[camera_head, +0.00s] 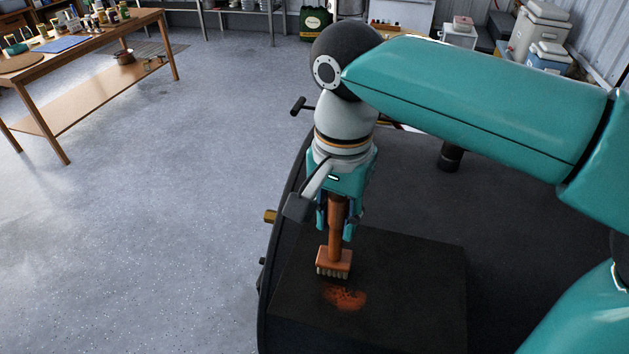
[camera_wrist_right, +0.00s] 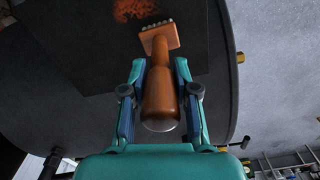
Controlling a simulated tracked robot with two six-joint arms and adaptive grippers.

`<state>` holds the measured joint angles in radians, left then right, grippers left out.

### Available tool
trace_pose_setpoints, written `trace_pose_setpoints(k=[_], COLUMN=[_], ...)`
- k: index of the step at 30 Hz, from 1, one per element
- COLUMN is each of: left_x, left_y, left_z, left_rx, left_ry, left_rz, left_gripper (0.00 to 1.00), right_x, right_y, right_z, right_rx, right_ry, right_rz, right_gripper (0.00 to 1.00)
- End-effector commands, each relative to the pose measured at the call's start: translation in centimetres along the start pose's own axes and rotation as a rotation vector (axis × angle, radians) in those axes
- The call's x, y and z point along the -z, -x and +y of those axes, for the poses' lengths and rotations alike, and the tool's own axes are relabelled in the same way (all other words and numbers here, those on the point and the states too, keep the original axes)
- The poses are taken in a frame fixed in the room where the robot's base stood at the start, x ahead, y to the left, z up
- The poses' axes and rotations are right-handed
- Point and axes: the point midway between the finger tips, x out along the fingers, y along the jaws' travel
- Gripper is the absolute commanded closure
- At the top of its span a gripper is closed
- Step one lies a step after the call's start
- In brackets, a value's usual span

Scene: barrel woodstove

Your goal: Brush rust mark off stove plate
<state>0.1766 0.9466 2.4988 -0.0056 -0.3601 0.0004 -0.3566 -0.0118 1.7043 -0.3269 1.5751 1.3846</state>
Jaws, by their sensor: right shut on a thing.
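My right gripper (camera_head: 337,215) is shut on the handle of an orange-brown brush (camera_head: 334,262). The brush points down, with its pale bristles just behind the rust mark (camera_head: 345,298) in the head view. The rust mark is an orange-red patch on the dark stove plate (camera_head: 420,280). In the right wrist view the brush (camera_wrist_right: 160,85) sits between the fingers of my gripper (camera_wrist_right: 160,80), and the rust mark (camera_wrist_right: 134,9) lies beyond the bristles. I cannot tell whether the bristles touch the plate. My left gripper is not in view.
The dark barrel stove (camera_head: 400,190) surrounds the plate, with a brass-coloured knob (camera_head: 270,216) on its left side. A wooden table (camera_head: 95,40) with jars and a blue mat stands at the back left. Coolers (camera_head: 540,30) stand at the back right. The grey floor at left is clear.

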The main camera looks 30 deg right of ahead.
Motion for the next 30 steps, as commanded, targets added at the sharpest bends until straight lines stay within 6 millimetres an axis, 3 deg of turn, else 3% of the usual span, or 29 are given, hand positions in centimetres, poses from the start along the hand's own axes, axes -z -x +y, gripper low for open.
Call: trace_pose_setpoints(k=[4,8,12,30], left_x=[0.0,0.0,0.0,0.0], left_y=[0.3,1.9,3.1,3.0], left_z=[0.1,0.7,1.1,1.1], left_rx=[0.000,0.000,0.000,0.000], left_ry=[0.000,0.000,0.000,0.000], left_rz=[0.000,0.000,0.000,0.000], left_gripper=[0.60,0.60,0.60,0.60], right_x=[-0.7,-0.7,-0.8,-0.5], right_y=[0.1,2.5,3.6,7.8], right_z=[-0.8,-0.8,-0.8,-0.4], right_rx=[-0.001,0.002,0.000,0.000], right_ry=[0.003,0.004,0.006,-0.005], right_rz=[0.000,0.000,0.000,0.000], right_gripper=[1.00,1.00,1.00,1.00])
